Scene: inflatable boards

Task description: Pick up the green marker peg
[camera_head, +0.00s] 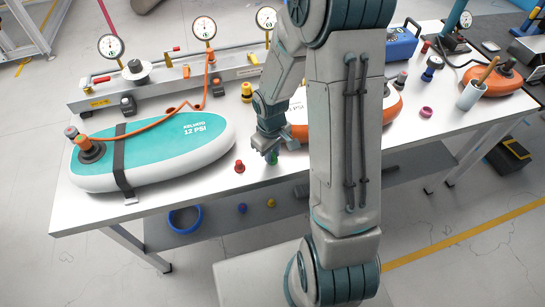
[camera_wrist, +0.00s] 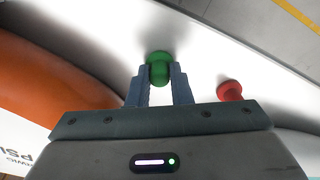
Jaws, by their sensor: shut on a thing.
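The green marker peg (camera_wrist: 159,66) is between the two fingers of my gripper (camera_wrist: 158,84) in the wrist view, with a finger against each side. In the head view the green peg (camera_head: 272,158) shows just below my gripper (camera_head: 270,150), near the front edge of the white table (camera_head: 215,187). My gripper is shut on the peg. I cannot tell whether the peg still touches the table.
A red peg (camera_head: 239,167) stands close by on the left, also in the wrist view (camera_wrist: 230,91). A teal board (camera_head: 160,150) lies to the left. An orange and white board (camera_head: 298,118) lies just behind. A gauge rail (camera_head: 165,78) runs along the back.

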